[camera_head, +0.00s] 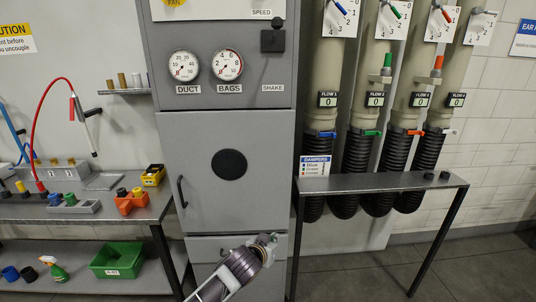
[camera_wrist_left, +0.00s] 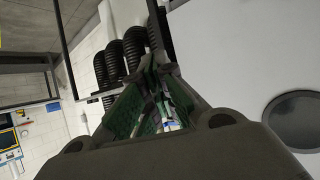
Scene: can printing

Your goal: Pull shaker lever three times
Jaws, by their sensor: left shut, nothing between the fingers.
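The shaker lever (camera_head: 277,24) is a small dark handle with a rounded top on a dark square mount. It stands on the upper grey cabinet front, above the SHAKE label (camera_head: 272,88) and right of the two gauges. My left gripper (camera_head: 268,240) is low in front of the cabinet's lower part, well below the lever and apart from it. In the left wrist view its green-padded fingers (camera_wrist_left: 160,72) are shut with nothing held. The lever does not show in the left wrist view. My right gripper is in neither view.
The grey cabinet (camera_head: 230,196) has a door with a black disc and a handle at left. A workbench (camera_head: 110,209) with tools and bins stands left. Hoses (camera_head: 354,160) and a narrow table (camera_head: 385,183) stand right. Space in front of the upper cabinet is clear.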

